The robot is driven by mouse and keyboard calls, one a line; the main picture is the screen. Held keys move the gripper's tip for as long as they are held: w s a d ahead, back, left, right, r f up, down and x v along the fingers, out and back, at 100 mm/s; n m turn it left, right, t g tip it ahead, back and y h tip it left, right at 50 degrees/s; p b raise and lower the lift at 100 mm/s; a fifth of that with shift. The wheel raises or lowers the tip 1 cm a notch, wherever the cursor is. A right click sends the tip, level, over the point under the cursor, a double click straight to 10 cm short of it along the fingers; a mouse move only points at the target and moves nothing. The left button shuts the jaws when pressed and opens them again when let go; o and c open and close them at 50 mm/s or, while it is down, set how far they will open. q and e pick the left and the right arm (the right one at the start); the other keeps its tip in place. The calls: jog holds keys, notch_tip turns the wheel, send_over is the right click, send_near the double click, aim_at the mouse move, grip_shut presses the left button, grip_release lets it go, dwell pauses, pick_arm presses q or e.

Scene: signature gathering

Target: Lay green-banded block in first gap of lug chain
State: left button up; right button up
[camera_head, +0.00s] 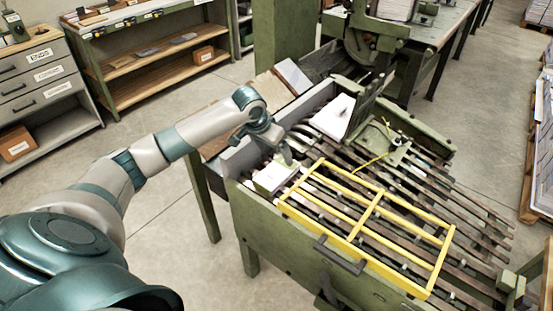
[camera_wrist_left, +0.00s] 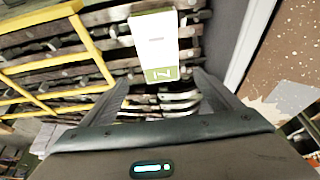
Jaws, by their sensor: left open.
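The white block with a green band (camera_head: 272,179) lies on the slatted lug chain (camera_head: 330,150), near the left end of the machine. Which gap is the first one cannot be told. My right gripper is not in view.
A yellow guard frame (camera_head: 372,211) covers the chain right of the block. A white stack (camera_head: 332,116) lies farther back beside an upright plate. The green machine side wall (camera_head: 290,245) is in front. Shelves (camera_head: 160,60) and drawers stand at upper left.

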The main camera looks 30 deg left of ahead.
pick_arm(q)
jog(key=shift+v, duration=1.15)
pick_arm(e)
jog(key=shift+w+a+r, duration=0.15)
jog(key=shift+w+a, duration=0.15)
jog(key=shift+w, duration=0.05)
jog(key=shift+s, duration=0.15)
